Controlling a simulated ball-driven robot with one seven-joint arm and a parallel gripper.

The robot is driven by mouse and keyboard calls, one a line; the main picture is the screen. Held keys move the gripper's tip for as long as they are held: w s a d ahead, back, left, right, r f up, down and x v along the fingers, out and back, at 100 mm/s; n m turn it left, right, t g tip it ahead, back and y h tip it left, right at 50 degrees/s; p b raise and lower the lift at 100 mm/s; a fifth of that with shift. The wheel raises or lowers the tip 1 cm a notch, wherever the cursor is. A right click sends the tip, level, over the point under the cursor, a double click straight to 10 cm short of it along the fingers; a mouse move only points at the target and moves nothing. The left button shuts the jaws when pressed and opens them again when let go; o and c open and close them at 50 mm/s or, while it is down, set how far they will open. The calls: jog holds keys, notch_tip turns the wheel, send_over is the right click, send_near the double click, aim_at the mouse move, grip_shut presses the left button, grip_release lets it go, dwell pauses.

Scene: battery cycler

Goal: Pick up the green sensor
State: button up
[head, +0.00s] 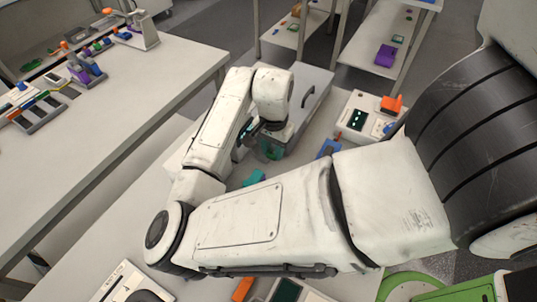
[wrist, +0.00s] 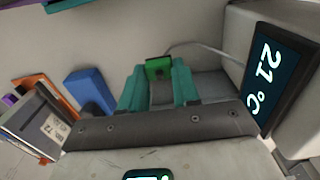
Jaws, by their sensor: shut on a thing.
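The green sensor (wrist: 158,68) is a small block between the tips of my teal fingers in the wrist view. My gripper (wrist: 159,80) is shut on it. A thin grey cable (wrist: 205,49) runs from near the sensor to the right, toward the device with the display. In the head view my gripper (head: 270,150) is low over the table beside the grey box, and the sensor is hard to tell apart from the fingers there.
A device with a display reading 21 °C (wrist: 267,80) stands close on the right in the wrist view. A blue block (wrist: 90,88) lies to the left. In the head view a white device with an orange top (head: 391,105) and a grey box with a handle (head: 312,82) stand behind the gripper.

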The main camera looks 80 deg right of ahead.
jog(key=s+a+r, duration=0.3)
jog(key=s+r, duration=0.5)
jog(key=s, duration=0.4)
jog(key=shift+s+a+r+b, duration=0.15)
jog(key=shift+r+b, duration=0.05)
jog(key=shift+b, duration=0.1)
